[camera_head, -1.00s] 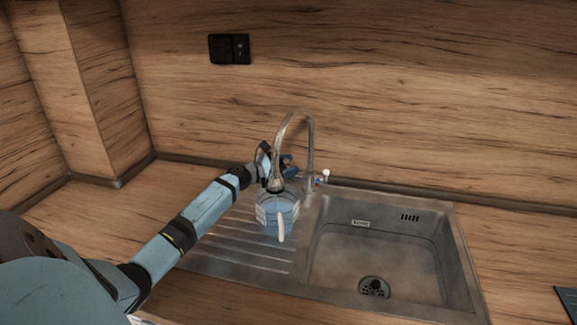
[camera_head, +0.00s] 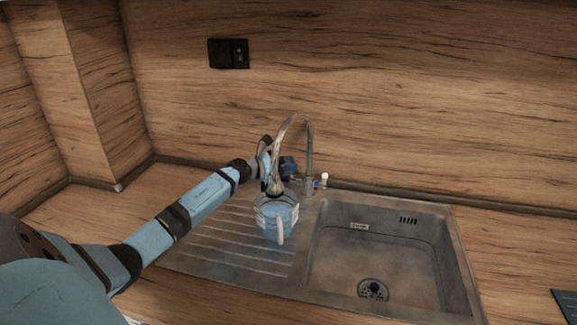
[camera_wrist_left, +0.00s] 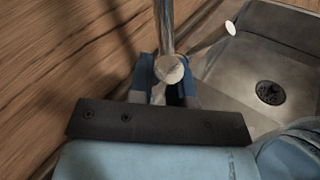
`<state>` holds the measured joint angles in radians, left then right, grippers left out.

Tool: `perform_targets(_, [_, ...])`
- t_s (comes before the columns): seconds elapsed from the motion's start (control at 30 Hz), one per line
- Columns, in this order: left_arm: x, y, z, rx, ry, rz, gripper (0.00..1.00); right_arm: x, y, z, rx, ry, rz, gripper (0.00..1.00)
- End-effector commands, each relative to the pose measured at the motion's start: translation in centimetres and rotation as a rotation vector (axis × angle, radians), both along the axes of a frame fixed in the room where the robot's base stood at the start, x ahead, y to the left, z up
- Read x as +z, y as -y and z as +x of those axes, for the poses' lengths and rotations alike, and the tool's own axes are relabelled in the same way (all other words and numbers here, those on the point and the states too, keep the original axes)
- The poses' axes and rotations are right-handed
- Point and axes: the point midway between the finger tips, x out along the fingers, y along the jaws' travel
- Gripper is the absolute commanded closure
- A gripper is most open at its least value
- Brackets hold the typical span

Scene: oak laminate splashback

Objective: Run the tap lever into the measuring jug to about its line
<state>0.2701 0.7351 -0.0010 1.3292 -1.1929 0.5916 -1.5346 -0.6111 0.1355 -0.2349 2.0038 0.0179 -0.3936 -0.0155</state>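The clear measuring jug (camera_head: 277,214) stands upright on the drainboard under the tap spout (camera_head: 275,185), its pale handle facing the front. Bluish contents show through its wall; I cannot make out its line or a stream of water. The tap lever (camera_head: 324,179), with a white end, sticks up right of the tap base; a pale rod in the left wrist view (camera_wrist_left: 237,38) looks like it. My left gripper (camera_head: 277,157) is behind the spout, above and behind the jug, left of the lever. Its fingers look apart, with nothing clearly held. My right gripper is out of view.
The steel sink basin (camera_head: 383,245) with its drain (camera_head: 373,290) is empty, right of the jug. The ribbed drainboard (camera_head: 215,250) is clear left of the jug. A black socket (camera_head: 228,53) is on the wooden wall. A dark flat object (camera_head: 567,303) lies at the right edge.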

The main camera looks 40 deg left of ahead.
Motion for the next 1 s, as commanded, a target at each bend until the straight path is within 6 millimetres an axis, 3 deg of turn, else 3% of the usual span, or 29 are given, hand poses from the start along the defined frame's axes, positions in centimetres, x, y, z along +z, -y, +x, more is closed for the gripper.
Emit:
perform_targets(0.03, [0.0,0.0,0.0,0.001,0.0,-0.001,0.72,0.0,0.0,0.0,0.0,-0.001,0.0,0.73])
perform_targets(0.1, [0.0,0.0,0.0,0.001,0.001,0.0,0.58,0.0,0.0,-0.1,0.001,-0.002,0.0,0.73])
perform_targets(0.47, [0.0,-0.2,-0.4,0.001,0.001,0.002,0.58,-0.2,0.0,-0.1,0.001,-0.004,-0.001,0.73])
perform_targets(0.67, [0.1,-1.3,-3.2,0.0,-0.002,0.004,0.58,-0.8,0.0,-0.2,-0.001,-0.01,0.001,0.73])
perform_targets(1.0, [0.8,-3.9,-9.3,0.0,-0.003,0.002,0.58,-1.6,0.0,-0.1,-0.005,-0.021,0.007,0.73])
